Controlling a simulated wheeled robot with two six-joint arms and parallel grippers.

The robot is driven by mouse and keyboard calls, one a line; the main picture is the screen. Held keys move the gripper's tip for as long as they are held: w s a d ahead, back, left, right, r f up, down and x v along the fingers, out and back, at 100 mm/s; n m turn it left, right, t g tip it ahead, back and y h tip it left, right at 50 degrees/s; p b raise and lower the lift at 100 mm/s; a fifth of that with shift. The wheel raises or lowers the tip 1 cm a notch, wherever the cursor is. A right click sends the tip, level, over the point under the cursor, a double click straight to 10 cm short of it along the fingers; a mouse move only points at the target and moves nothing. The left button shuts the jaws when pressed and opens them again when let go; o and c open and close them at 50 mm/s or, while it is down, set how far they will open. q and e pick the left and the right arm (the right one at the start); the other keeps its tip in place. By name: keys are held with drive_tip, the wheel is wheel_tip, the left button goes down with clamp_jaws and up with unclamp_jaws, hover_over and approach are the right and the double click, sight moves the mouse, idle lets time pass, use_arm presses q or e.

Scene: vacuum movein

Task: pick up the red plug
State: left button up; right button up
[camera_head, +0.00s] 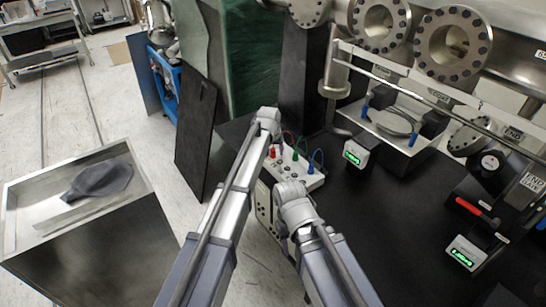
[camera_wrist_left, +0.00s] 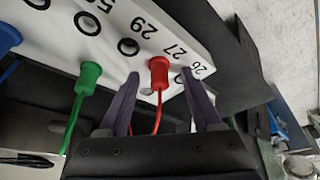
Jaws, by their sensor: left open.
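The red plug (camera_wrist_left: 158,75) sits at a white numbered panel (camera_wrist_left: 113,22), with a red cable running from it. In the head view the red plug (camera_head: 272,153) is on the near left side of the white box (camera_head: 300,172). My left gripper (camera_wrist_left: 159,73) is open, with one finger on each side of the red plug. I see a gap on both sides of the plug. My right arm reaches in at the lower middle of the head view, but its jaws are not visible.
A green plug (camera_wrist_left: 89,77) stands left of the red one in the wrist view, and a blue plug (camera_wrist_left: 8,38) farther left. Steel flanged pipework (camera_head: 453,45) is at the upper right. The black tabletop (camera_head: 375,230) has clear room right of the box.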

sight(273, 149)
use_arm(q)
drive_tip(key=shift+c, duration=0.4)
clamp_jaws()
drive_tip(key=shift+r, duration=0.1)
wheel_tip(273, 149, up, 10)
drive_tip(key=p, duration=1)
drive_tip(key=s+d+f+b, duration=0.2)
drive_tip(key=s+d, duration=0.3)
drive_tip(key=s, duration=0.2)
drive_tip(key=shift+f+b, duration=0.35)
drive_tip(key=shift+f, duration=0.05)
